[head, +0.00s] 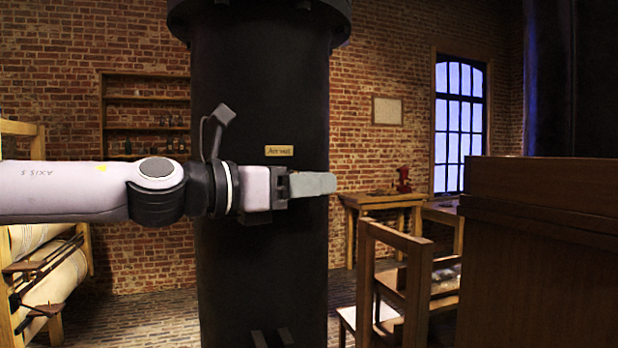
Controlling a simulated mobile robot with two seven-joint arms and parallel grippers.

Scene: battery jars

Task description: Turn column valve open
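A thick black column (262,90) stands upright in the middle of the head view, with a flange at its top. A small brass-coloured label (279,150) is on its face. My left gripper (318,184) reaches across in front of the column from the left, just below the label, its fingers pointing right. The fingers overlap from this side, so I cannot tell whether they are apart or hold anything. I see no clear valve handle; one may be hidden behind the gripper. Two short dark prongs (272,338) show at the bottom edge, unclear what they are. My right gripper is not in view.
A large wooden cabinet (540,250) blocks the right side. A wooden chair (395,275) and a table with a red object (403,180) stand right of the column. A wooden rack with rolls (45,270) is at the left. Shelves (147,100) are on the brick wall.

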